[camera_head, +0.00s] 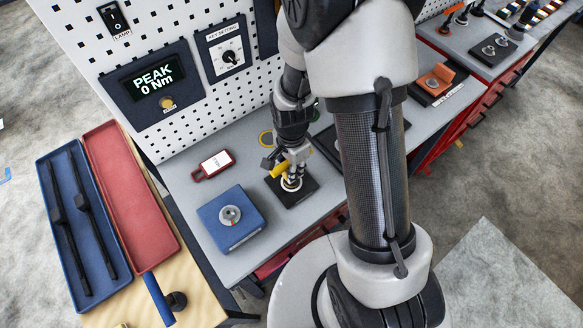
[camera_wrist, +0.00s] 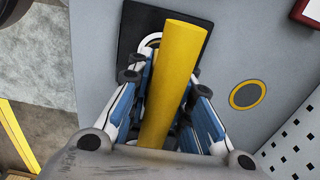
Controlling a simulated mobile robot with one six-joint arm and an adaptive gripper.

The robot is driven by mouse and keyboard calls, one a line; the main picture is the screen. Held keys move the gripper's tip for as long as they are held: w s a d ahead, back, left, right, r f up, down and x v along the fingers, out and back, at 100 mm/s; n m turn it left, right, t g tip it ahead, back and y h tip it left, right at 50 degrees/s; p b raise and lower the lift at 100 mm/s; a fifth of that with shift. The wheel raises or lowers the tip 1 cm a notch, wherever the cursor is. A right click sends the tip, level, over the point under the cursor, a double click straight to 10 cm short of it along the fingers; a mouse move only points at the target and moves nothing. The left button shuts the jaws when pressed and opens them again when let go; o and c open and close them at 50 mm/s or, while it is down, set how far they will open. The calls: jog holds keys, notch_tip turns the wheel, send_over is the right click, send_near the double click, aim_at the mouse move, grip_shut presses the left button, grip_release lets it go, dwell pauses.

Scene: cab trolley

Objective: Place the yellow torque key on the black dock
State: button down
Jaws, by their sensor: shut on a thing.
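The yellow torque key (camera_head: 279,170) is held in my gripper (camera_head: 293,172), which is shut on it. In the wrist view the key's yellow bar (camera_wrist: 172,85) runs between the two fingers and past their tips. The black dock (camera_head: 297,200) is a flat dark square on the grey bench, with a pale ring on it. It also shows in the wrist view (camera_wrist: 130,30), partly hidden by the key and fingers. My gripper and the key are right over the dock. I cannot tell whether the key touches it.
A blue block with a round dial (camera_head: 231,222) stands left of the dock. A red-framed tag (camera_head: 213,164) lies behind that block. A yellow-rimmed disc (camera_wrist: 247,95) is set on the bench beside the dock. The perforated panel (camera_head: 180,125) rises at the back.

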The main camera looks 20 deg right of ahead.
jog(key=shift+f, duration=0.2)
jog(key=c, duration=1.4)
grip_release()
jog(key=shift+c, duration=0.2)
notch_tip(320, 180, up, 12)
jog(key=p, duration=0.3)
jog(key=shift+r, duration=0.2)
jog(key=s+r+n+t, duration=0.4)
jog(key=s+r+n, duration=1)
jog(key=r, duration=0.5)
jog(key=shift+s+r+t, duration=0.3)
jog(key=shift+s+r, duration=0.1)
jog(key=shift+s, duration=0.15)
